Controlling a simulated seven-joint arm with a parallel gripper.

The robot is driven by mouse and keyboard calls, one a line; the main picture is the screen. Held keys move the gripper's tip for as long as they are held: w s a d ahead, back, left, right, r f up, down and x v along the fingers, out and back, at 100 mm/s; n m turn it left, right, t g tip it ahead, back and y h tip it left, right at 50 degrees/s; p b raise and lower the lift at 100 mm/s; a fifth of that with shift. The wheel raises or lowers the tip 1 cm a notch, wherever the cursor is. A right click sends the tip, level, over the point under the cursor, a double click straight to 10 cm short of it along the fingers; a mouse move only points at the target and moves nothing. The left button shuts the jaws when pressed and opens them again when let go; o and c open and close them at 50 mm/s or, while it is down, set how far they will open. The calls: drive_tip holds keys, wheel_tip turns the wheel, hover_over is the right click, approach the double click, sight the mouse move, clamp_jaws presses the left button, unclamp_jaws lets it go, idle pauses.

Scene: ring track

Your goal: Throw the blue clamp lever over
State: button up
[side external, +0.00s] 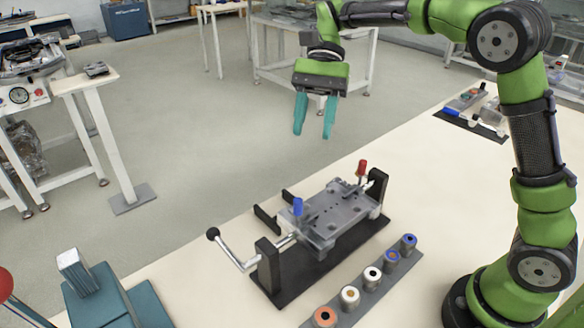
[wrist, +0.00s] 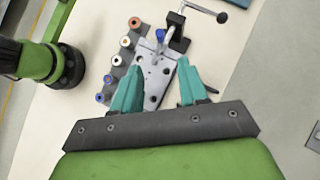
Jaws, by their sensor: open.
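The blue clamp lever (side external: 298,207) stands upright at the near left end of the grey fixture plate (side external: 322,222). It also shows in the wrist view (wrist: 160,36), at the far end of the plate. A red lever (side external: 362,168) stands at the plate's other end in the side view. My gripper (side external: 312,130) is open and empty, high above the fixture and apart from both levers. In the wrist view its teal fingers (wrist: 156,92) are spread, with the plate showing beyond them. The red lever cannot be made out in the wrist view.
A crank handle (side external: 228,248) with a black knob sticks out left of the fixture. A row of several round parts (side external: 372,275) on a grey strip lies in front of it. A black mat (side external: 472,124) with small items lies at the table's back right. Much of the table is bare.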

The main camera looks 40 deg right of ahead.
drive_tip(key=shift+v, duration=1.75)
drive_tip(key=s+d+f+n+t+h, duration=0.3)
drive_tip(key=d+f, duration=0.1)
drive_tip(key=f, duration=0.1)
drive_tip(key=s+n+t+h, duration=0.1)
drive_tip(key=s+n+t, duration=0.3)
drive_tip(key=s+t, duration=0.4)
drive_tip(key=shift+s+d+t+h, duration=0.3)
drive_tip(key=shift+s+d+h, duration=0.1)
drive_tip(key=shift+s, duration=2.3)
drive_tip(key=shift+f, duration=0.15)
